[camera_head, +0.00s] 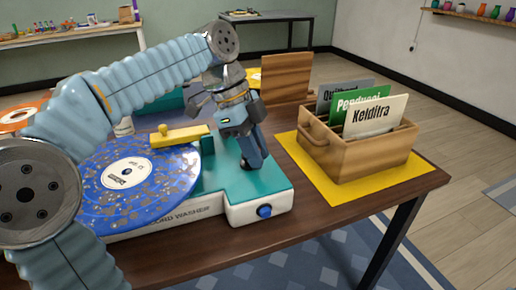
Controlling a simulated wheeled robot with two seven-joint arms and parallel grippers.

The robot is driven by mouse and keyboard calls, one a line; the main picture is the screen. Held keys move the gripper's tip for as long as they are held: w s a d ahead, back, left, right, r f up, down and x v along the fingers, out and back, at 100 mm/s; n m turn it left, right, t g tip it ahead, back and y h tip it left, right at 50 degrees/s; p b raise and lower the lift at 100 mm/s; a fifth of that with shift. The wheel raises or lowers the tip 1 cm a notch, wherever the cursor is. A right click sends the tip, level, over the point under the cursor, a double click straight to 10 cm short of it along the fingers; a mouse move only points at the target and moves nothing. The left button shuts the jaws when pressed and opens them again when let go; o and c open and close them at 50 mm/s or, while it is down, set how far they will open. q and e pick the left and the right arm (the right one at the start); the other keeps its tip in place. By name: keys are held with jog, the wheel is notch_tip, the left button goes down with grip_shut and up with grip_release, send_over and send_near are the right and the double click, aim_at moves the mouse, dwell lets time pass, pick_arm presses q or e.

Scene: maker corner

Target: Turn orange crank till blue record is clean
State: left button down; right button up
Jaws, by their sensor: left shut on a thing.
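The blue record (150,185) lies flat on the record washer (258,185), a white box with a teal top. Grey-brown specks and patches cover much of its blue surface around the white label. A yellow bar (182,135) with a small knob reaches over its back edge. My left gripper (252,160) points down at the washer's right side, its fingers closed low over the teal top. It is shut on what seems to be the orange crank, which the fingers and wrist hide. My left arm covers the record's left part. My right gripper is out of view.
A wooden crate (370,155) with upright record sleeves stands on a yellow mat (345,196) to the right. A blue knob (264,211) is on the washer's front. An orange record (18,117) lies at far left. The table's front right is bare.

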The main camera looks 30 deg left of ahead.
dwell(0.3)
pick_arm(q)
jog(key=c, duration=1)
grip_release()
jog(key=shift+c, duration=0.2)
jog(key=shift+a, duration=0.1)
jog(key=v, duration=1.2)
